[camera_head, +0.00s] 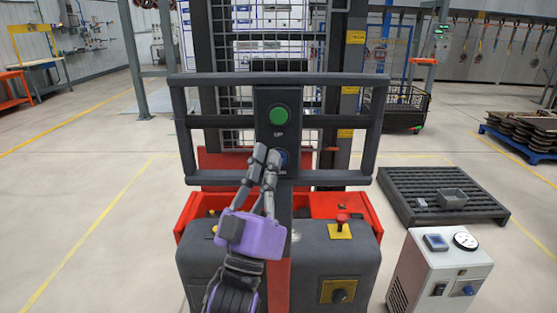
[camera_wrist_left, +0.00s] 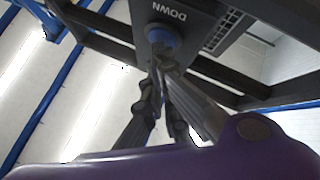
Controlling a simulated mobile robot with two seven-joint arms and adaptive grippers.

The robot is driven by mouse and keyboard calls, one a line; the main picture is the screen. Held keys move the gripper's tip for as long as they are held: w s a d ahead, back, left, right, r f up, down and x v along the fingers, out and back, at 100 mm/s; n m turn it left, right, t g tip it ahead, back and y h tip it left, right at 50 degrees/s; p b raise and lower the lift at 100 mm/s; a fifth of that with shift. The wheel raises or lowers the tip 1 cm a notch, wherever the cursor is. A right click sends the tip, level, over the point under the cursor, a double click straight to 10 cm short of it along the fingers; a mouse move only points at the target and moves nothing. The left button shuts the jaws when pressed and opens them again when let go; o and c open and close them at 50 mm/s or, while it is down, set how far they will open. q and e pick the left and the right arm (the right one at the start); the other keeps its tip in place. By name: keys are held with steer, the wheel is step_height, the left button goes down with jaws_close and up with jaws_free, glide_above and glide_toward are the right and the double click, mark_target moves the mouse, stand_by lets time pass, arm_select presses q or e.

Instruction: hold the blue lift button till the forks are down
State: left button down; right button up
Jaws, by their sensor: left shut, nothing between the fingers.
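The blue lift button (camera_head: 283,156) sits low on the dark control panel (camera_head: 262,112) of the red and grey lift truck, under a green button (camera_head: 279,116) marked UP. In the left wrist view the blue button (camera_wrist_left: 160,33) shows beside the word DOWN. My left gripper (camera_head: 266,158) is shut and empty, its fingertips at the blue button and partly covering it. In the wrist view the fingertips (camera_wrist_left: 163,62) appear to meet the button's edge; I cannot tell how far it is pressed. The forks are hidden behind the truck. My right gripper is not in view.
A dark bar frame (camera_head: 372,135) surrounds the panel. A red knob (camera_head: 342,219) stands on the truck's body. A dark slatted pallet (camera_head: 395,187) and a white box with a gauge (camera_head: 433,275) stand at the right. Open floor lies at the left.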

arm_select(q)
steer(key=shift+s, duration=0.15)
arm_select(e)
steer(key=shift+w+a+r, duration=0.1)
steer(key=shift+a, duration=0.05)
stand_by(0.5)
arm_select(q)
steer(key=shift+s, duration=0.7)
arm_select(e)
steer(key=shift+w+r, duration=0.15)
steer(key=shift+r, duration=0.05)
arm_select(q)
steer(key=s+p, duration=0.1)
steer(key=s, duration=0.4)
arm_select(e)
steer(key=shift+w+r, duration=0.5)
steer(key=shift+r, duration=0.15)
